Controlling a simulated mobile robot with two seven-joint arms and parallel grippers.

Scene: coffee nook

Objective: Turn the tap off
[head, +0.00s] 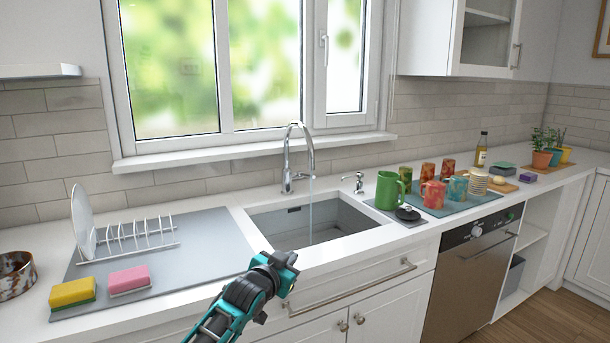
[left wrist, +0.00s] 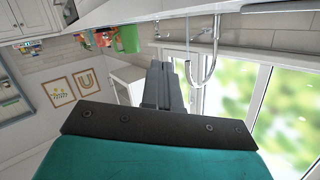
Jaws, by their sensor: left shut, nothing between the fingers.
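The chrome tap (head: 288,165) stands upright behind the sink (head: 345,222), its spout arched over the basin. A thin stream of water (head: 310,212) runs from the spout into the sink. A small part at the tap's base may be its lever, too small to tell its position. My left gripper (head: 288,262) is shut and empty over the counter's front edge, in front of the sink and apart from the tap. In the left wrist view its closed fingers (left wrist: 162,82) point ahead, and the tap (left wrist: 214,55) appears upside down to their right. My right gripper is out of view.
A dish rack (head: 130,238) and sponges (head: 130,280) stand on the left drainboard. A soap dispenser (head: 358,183), a green mug (head: 388,190) and several cups stand right of the sink. A window sill (head: 250,150) runs behind the tap.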

